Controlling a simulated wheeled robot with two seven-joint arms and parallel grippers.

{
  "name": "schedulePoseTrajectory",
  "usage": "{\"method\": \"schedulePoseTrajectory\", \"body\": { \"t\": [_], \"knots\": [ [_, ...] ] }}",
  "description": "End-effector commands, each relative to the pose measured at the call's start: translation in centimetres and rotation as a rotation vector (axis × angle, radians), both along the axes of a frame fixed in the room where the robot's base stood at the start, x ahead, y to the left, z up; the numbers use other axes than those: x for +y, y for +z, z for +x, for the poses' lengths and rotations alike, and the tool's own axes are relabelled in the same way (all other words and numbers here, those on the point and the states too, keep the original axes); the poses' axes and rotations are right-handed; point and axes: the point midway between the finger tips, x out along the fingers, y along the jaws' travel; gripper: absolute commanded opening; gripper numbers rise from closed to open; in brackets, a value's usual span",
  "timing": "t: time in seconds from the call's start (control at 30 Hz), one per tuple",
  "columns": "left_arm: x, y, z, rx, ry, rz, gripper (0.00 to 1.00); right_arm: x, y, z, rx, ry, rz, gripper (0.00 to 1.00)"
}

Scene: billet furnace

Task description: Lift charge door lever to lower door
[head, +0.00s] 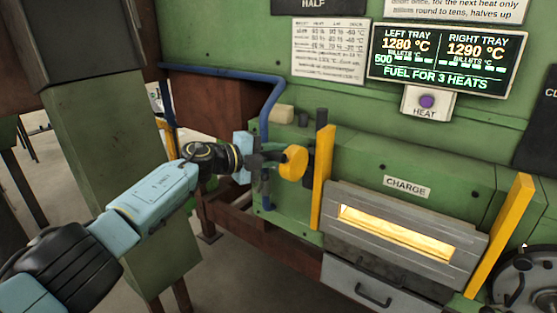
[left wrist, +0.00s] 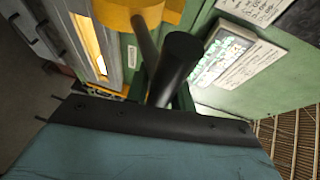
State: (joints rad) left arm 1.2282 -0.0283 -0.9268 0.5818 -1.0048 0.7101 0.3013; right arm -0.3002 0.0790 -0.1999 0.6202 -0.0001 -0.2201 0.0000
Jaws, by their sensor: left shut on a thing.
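The charge door (head: 440,222) is a grey ribbed panel below the CHARGE label, with a bright glowing slot (head: 395,232) showing across it. The charge door lever shows a round yellow part (head: 293,162) at the left end of the green housing. In the left wrist view a dark round bar (left wrist: 178,65) of the lever stands by the jaws, with yellow (left wrist: 130,12) beyond it. My left gripper (head: 266,159) is at the lever, shut on it; its fingertips are partly hidden. My right gripper is in neither view.
Yellow upright guards (head: 322,178) and (head: 501,232) flank the door. A blue pipe (head: 272,100) runs close behind my left gripper. A drawer (head: 365,288) is below. The display (head: 440,60) and HEAT button (head: 427,102) are above. A green column (head: 110,140) stands left.

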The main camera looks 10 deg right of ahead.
Motion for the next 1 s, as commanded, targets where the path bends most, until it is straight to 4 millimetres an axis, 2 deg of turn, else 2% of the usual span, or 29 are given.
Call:
{"method": "schedulePoseTrajectory", "body": {
  "t": [0.03, 0.47, 0.5, 0.6, 1.0],
  "knots": [
    [0.57, -0.15, 0.45, -0.001, 0.015, 0.006, 0.0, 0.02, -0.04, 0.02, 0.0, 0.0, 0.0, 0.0],
    [0.67, -0.32, 0.53, 0.001, 0.017, 0.009, 0.0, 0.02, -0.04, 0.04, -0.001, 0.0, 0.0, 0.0],
    [0.67, -0.34, 0.51, 0.001, 0.016, 0.009, 0.29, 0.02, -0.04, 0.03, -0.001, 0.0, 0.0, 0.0],
    [0.57, -0.31, 0.44, 0.002, 0.013, 0.009, 0.42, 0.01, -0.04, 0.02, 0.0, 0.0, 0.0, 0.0],
    [0.56, -0.09, 0.17, 0.001, 0.006, 0.005, 0.43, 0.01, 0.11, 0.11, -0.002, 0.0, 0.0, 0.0]
  ]
}}
